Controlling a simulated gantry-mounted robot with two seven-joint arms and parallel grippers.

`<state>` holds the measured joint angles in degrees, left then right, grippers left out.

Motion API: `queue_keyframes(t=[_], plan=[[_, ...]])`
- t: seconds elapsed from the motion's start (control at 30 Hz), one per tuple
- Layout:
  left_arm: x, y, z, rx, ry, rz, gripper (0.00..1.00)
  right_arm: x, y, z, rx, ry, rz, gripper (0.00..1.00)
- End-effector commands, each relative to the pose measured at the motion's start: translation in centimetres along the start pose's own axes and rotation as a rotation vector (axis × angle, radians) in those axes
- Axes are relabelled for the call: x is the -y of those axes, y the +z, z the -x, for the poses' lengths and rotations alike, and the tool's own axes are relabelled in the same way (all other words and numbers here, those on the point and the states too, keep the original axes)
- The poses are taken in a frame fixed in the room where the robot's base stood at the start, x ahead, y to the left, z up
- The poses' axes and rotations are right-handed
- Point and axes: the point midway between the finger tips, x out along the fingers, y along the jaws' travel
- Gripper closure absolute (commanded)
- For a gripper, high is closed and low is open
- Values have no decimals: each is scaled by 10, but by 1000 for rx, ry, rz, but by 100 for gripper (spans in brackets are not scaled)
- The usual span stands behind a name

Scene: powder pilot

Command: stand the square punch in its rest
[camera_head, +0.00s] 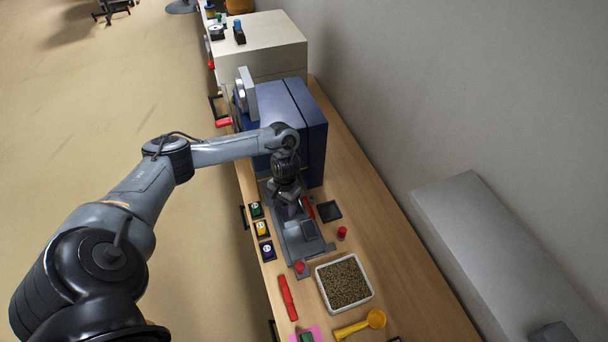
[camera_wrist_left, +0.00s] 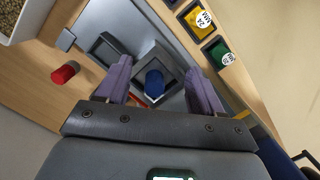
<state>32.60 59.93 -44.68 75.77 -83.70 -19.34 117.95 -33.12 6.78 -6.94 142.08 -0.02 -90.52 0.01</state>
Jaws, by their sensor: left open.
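My left gripper (camera_head: 291,211) points down over the grey press plate (camera_head: 291,243). In the left wrist view its purple fingers (camera_wrist_left: 160,88) are apart, one on each side of a blue rounded-top piece. This blue piece (camera_wrist_left: 154,84), which I take for the punch, stands in a square grey frame (camera_wrist_left: 172,72); I cannot tell whether the fingers touch it. A square grey socket (camera_wrist_left: 106,48) lies beside that frame; it also shows in the head view (camera_head: 309,229). A dark square pad (camera_head: 329,211) lies on the table to the right. I cannot tell which is the rest. My right gripper is not in view.
A blue cabinet (camera_head: 313,122) stands behind the plate.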

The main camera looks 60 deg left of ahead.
Motion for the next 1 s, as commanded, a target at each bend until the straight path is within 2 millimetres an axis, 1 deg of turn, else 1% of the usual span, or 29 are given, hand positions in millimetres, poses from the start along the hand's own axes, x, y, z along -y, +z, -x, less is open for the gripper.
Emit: queue_keyframes(t=[0.03,0.1,0.2,0.27,0.33,0.47,0.73,0.77,1.0], plan=[[6,-17,11,-41,-3,10,33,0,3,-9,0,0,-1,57],[11,-33,27,-81,-2,19,33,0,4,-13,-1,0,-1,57],[11,-46,41,-118,6,26,33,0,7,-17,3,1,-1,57],[9,-51,45,-130,11,26,33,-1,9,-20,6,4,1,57],[7,-54,44,-138,15,25,33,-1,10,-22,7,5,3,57],[6,-56,32,-138,17,24,33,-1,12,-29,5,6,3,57],[5,-62,-9,-137,17,26,33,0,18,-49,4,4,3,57],[5,-62,-11,-137,17,25,33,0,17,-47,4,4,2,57],[5,-66,-40,-138,16,25,33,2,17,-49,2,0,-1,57]])
